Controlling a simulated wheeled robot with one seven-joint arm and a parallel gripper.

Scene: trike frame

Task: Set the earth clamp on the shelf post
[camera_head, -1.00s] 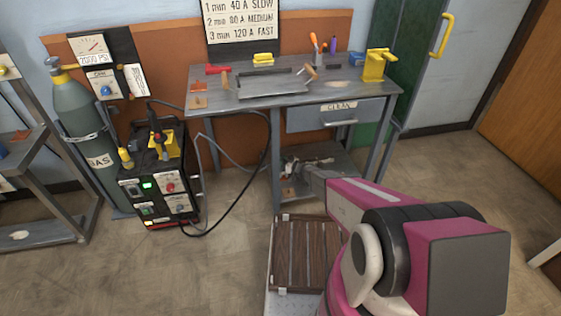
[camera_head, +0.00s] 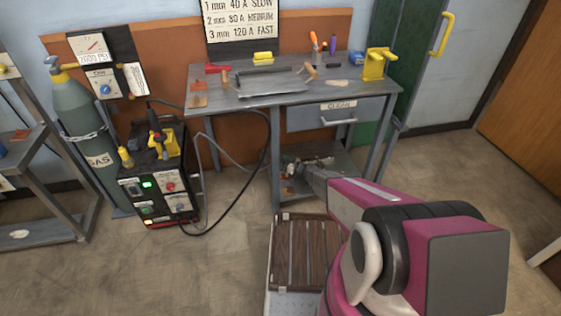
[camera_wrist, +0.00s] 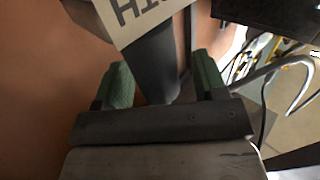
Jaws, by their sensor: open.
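My gripper (camera_wrist: 161,80) is open in the wrist view, with a green fingertip on each side. A dark grey post (camera_wrist: 157,62) stands between the fingertips; I cannot tell whether they touch it. In the head view my gripper (camera_head: 292,167) is at the lower shelf of the workbench, small and partly hidden by my arm. I cannot pick out the earth clamp for certain in either view. A grey cable (camera_head: 222,160) runs from the welding machine (camera_head: 160,190) toward the bench's lower part.
A pale lettered sign (camera_wrist: 130,14) crosses the top of the wrist view, close to the post. Looped cables (camera_wrist: 285,70) lie at the right there. The workbench (camera_head: 240,98) has tools on top and a drawer. A slatted wooden platform (camera_head: 300,250) stands in front.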

